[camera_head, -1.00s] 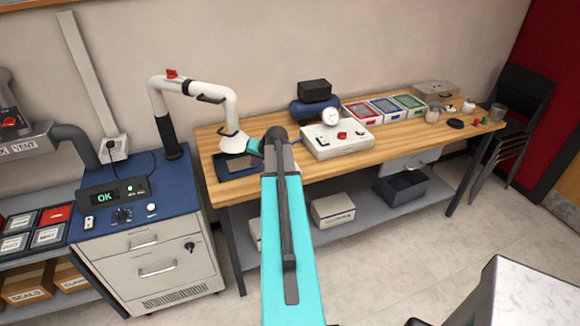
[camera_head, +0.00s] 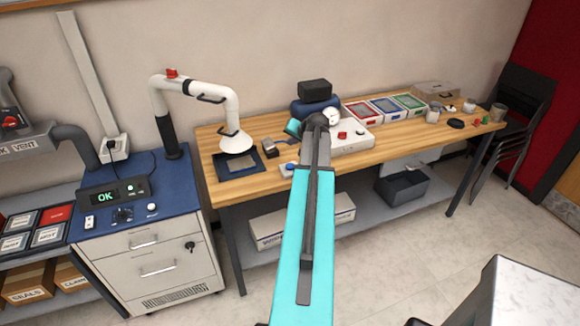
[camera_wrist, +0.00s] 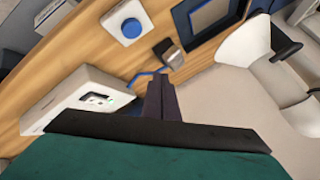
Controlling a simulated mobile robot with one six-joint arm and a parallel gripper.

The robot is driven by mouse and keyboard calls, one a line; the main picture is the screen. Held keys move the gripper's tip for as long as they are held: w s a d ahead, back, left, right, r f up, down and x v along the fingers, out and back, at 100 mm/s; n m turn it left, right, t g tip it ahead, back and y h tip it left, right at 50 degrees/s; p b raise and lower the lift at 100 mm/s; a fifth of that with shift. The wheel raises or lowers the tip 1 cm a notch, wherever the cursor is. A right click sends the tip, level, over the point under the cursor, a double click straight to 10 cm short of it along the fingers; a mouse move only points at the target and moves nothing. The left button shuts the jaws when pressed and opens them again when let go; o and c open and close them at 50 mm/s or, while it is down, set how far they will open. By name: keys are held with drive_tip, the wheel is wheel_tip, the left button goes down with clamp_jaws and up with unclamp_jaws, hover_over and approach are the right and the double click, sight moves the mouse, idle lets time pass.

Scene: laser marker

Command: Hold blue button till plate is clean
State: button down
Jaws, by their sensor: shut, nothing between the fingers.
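The blue button (camera_head: 290,165) sits on a small white box near the bench's front edge, just left of my arm. It shows clearly in the wrist view (camera_wrist: 131,28), with nothing touching it. A dark blue-framed plate (camera_head: 223,172) lies on the bench under the white funnel hood (camera_head: 236,142); the frame also shows in the wrist view (camera_wrist: 228,25). Part of the plate is hidden by the hood, and its surface is too small to judge. My gripper (camera_wrist: 160,82) is shut and empty above the bench, apart from the button. In the head view my arm hides most of it.
A small dark-and-metal block (camera_head: 270,149) stands between plate and button. A white control box (camera_head: 350,140) with a red button stands right of my arm. Coloured trays (camera_head: 385,107) lie farther right. A blue-topped cabinet (camera_head: 80,232) with an "OK" display is at left.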

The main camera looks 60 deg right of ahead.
drive_tip(key=b, duration=0.2)
hover_over(291, 167)
drive_tip(key=shift+s+f, duration=0.15)
drive_tip(key=shift+f, duration=2.6)
drive_tip(key=shift+f+b, duration=1)
drive_tip(key=shift+f, duration=0.6)
drive_tip(key=shift+f+b, duration=0.95)
drive_tip(key=shift+f, duration=0.05)
drive_tip(key=shift+r, duration=0.2)
idle(1.3)
drive_tip(key=shift+r+p, duration=0.35)
drive_tip(key=shift+r, duration=0.45)
